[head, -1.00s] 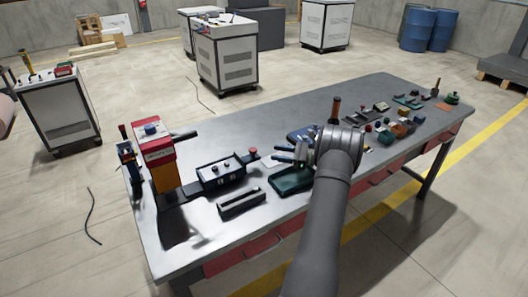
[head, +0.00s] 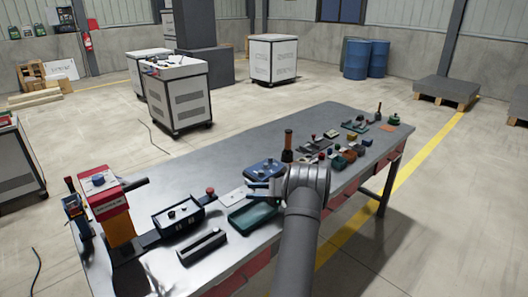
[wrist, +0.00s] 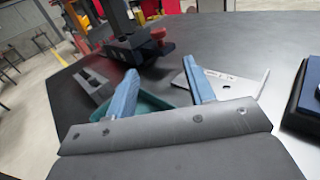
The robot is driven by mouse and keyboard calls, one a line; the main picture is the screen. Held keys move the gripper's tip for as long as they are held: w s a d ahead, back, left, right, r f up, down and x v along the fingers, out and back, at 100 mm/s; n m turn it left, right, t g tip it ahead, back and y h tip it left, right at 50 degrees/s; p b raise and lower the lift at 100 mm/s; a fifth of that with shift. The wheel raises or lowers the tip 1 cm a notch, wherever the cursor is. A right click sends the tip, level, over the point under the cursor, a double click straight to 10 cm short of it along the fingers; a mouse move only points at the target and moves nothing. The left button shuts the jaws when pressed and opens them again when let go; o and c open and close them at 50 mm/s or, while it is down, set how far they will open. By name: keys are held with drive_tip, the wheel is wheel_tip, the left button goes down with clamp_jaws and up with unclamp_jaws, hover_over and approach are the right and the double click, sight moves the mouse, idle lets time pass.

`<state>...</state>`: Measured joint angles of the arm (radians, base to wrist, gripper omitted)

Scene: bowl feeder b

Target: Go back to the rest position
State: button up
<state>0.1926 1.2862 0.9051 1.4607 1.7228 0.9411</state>
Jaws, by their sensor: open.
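My gripper (wrist: 160,90) is open and empty in the wrist view, its two blue fingers spread apart. In the head view my gripper (head: 264,189) is above the near middle of the grey workbench (head: 250,135), over the right end of a green tray (head: 248,216). The tray also shows partly behind the fingers in the wrist view (wrist: 148,101). My forearm crosses the bench's front edge. The height of the fingers above the bench is hard to tell.
Left on the bench stand a red and orange device (head: 108,205), a dark box with knobs (head: 178,216) and a grey slotted block (head: 202,246). A blue-topped device (head: 265,169) and an upright brown-handled tool (head: 288,143) are behind my gripper. Small parts crowd the right side. The back left is clear.

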sight(211, 189)
drive_tip(key=a, duration=1.6)
drive_tip(key=shift+a, duration=0.4)
drive_tip(key=shift+o, duration=0.2)
